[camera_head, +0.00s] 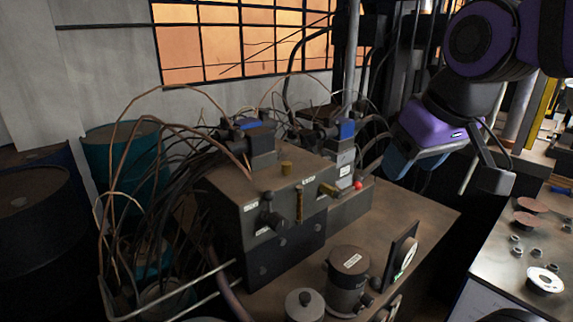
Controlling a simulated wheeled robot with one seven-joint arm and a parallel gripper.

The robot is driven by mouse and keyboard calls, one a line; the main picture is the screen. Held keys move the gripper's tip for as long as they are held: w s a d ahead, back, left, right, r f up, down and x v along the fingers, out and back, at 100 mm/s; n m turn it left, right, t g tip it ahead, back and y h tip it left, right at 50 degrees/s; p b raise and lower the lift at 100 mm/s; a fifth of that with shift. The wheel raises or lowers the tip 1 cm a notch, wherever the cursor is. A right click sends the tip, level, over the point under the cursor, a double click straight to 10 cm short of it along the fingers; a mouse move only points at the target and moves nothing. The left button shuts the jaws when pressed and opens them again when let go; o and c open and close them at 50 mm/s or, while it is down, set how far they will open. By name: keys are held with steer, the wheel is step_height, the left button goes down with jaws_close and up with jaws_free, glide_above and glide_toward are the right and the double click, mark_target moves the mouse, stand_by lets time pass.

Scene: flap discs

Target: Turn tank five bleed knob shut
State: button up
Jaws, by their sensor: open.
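A dark hydraulic tank block (250,190) stands on a brown bench left of my gripper. It has a black ball-ended knob (268,208) on its front and a small brass knob (286,168) on top. A brass fitting (328,189) and a red knob (358,185) sit at its right side. The small white labels are too small to read, so I cannot tell which one is the tank five bleed knob or how far it is turned. My gripper (481,187) is open and empty, high at the right, apart from the block and its knobs.
Copper pipes (112,150) and black hoses crowd the block's left and back. A round canister (348,272) and an upright gauge plate (403,255) stand in front. A right-hand table (500,278) holds discs and nuts. Some bench surface (425,222) right of the block is bare.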

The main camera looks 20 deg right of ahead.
steer(key=w+r+n+g, duration=0.1)
steer(key=w+r+n, duration=0.2)
steer(key=w, duration=0.6)
steer(key=n+g, duration=0.4)
steer(key=n, duration=0.7)
glide_above(287, 163)
step_height(287, 163, down, 10)
steer(key=f, duration=0.1)
step_height(287, 163, down, 10)
steer(key=c, duration=0.9)
